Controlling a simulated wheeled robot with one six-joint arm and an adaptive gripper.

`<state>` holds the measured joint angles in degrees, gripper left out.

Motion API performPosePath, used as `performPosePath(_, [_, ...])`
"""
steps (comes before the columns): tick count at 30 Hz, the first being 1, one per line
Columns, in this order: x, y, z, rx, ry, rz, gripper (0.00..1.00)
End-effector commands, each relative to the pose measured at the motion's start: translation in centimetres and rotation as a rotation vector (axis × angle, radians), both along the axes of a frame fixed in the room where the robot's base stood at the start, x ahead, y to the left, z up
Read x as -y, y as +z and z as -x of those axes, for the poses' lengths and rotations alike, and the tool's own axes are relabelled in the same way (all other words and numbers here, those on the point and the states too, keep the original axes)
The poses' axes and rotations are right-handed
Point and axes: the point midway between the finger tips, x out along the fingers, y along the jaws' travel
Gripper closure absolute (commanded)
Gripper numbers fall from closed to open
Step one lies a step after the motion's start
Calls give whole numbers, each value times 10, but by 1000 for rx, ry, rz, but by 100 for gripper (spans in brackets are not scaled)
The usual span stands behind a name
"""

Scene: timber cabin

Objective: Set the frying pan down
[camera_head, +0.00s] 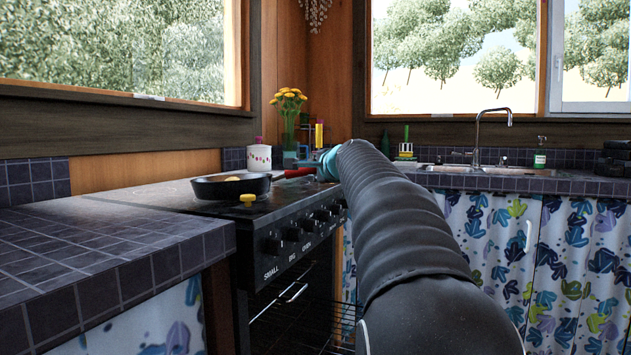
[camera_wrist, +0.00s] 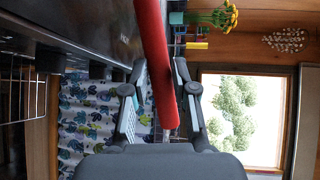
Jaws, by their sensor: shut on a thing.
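The dark frying pan (camera_head: 225,189) is level over the black stove top (camera_head: 150,195) in the head view; I cannot tell whether its base touches the surface. Something yellow-orange (camera_head: 240,178) shows inside it. Its red handle (camera_head: 297,172) points right, toward my gripper (camera_head: 324,165), which is mostly hidden by my arm. In the wrist view the red handle (camera_wrist: 158,60) runs between the two fingers of my gripper (camera_wrist: 160,70), which is shut on it. The pan's bowl is out of the wrist view.
A tiled counter (camera_head: 90,250) stands left of the stove. A yellow piece (camera_head: 248,200) sits by the stove's front edge, close to the pan. Behind are a white pot (camera_head: 259,158) and a vase of yellow flowers (camera_head: 288,120). A sink (camera_head: 480,170) is at right.

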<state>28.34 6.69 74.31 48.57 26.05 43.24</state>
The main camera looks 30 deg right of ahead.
Motion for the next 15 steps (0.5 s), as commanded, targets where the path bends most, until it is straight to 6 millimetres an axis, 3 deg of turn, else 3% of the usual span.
performPosePath(3, [0,-14,1,0,0,1,100])
performPosePath(9, [0,-14,0,-2,1,4,100])
performPosePath(10, [0,-17,-1,-7,2,6,72])
performPosePath(12, [0,-17,-1,-7,2,6,54])
performPosePath(13, [0,-16,0,-7,2,5,48])
performPosePath(15, [0,-16,0,-6,2,5,48])
